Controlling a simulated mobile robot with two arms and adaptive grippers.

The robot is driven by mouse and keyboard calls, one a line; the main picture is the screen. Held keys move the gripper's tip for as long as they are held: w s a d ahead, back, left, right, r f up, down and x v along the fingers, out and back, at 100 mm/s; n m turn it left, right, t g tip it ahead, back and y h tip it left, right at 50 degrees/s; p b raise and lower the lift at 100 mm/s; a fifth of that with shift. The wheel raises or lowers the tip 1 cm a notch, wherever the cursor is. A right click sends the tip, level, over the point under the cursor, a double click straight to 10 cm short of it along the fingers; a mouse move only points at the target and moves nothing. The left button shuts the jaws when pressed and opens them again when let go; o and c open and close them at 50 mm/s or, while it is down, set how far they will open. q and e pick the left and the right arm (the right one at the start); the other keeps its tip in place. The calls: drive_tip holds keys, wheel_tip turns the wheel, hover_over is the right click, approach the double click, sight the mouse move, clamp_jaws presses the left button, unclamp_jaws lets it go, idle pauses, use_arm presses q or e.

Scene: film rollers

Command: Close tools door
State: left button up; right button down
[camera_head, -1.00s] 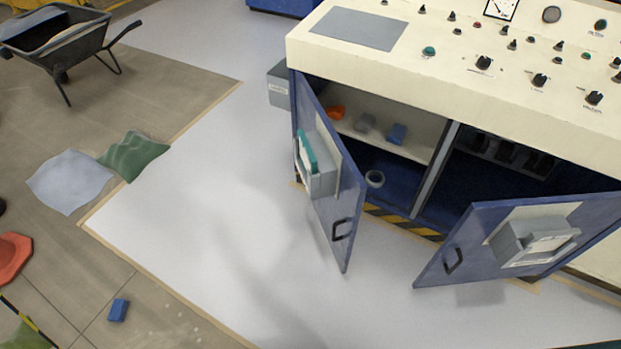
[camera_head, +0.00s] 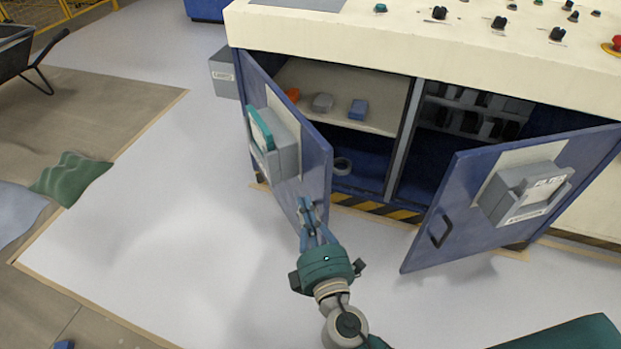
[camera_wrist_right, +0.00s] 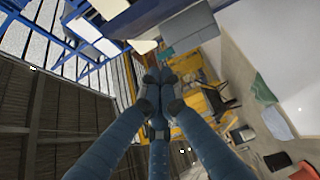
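The blue cabinet has two blue doors, both standing open. The left door (camera_head: 318,160) carries a grey box with a teal top (camera_head: 272,140). The right door (camera_head: 465,190) carries a grey holder (camera_head: 525,192) and a black handle (camera_head: 440,230). Contact with the door cannot be told. My left gripper is out of view.
A cream control panel (camera_head: 330,32) tops the cabinet. Small items, including a blue one (camera_head: 358,109), lie on the left shelf. Green cloth (camera_head: 70,178) lies at the left. The pale floor (camera_head: 170,230) in front is clear.

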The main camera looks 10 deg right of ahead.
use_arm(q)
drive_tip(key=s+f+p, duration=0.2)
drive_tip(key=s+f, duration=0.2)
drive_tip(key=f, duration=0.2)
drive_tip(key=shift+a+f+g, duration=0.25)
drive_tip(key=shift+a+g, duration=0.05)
use_arm(e)
drive_tip(key=w+d, duration=0.3)
drive_tip(key=w, duration=0.8)
drive_tip(key=shift+r, duration=0.15)
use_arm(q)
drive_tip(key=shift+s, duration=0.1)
use_arm(e)
drive_tip(key=shift+w+d, duration=0.1)
